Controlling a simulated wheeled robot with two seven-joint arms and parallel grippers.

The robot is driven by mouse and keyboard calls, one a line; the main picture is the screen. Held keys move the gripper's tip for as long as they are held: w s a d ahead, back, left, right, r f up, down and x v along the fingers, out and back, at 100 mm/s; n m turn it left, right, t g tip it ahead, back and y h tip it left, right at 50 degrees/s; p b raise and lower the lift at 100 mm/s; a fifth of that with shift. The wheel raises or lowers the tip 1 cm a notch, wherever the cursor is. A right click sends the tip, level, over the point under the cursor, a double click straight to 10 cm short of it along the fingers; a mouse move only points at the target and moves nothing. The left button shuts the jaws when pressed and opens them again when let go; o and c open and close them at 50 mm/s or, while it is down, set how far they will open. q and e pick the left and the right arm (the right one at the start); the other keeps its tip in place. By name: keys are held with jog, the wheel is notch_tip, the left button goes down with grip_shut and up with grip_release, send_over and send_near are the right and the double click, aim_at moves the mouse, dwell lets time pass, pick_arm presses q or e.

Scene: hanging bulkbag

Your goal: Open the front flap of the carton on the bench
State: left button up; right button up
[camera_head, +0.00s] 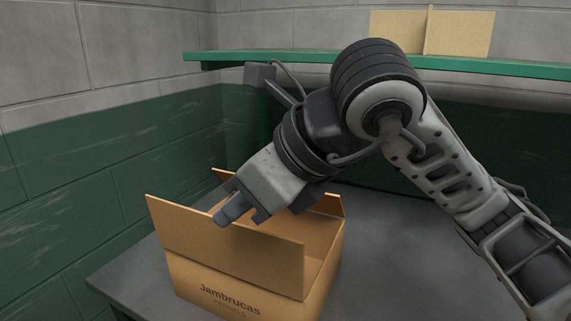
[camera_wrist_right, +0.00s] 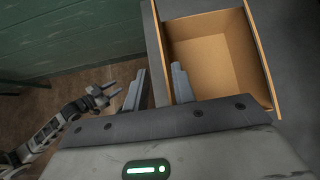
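The open-topped brown carton (camera_head: 240,290) stands on the grey bench, with dark lettering on its front. Its front flap (camera_head: 225,245) stands up, tilted a little outward. My right gripper (camera_head: 240,214) is over the flap's top edge, one fingertip overlapping it; I cannot tell whether it touches. In the right wrist view, that gripper (camera_wrist_right: 158,82) is open, its fingers apart with nothing clearly held, one finger beside the carton's (camera_wrist_right: 215,60) opening. My left gripper (camera_wrist_right: 107,93) shows only in the wrist view, low beside the bench, its fingers apart.
A green shelf (camera_head: 300,57) runs behind the bench, with a cardboard piece (camera_head: 460,32) on it. A green-and-grey block wall (camera_head: 90,170) stands at the left. The grey bench top (camera_head: 390,240) is bare right of the carton.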

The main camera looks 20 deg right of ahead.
jog(key=v, duration=0.9)
jog(key=shift+s+d+r, duration=0.2)
jog(key=shift+s+r, duration=0.05)
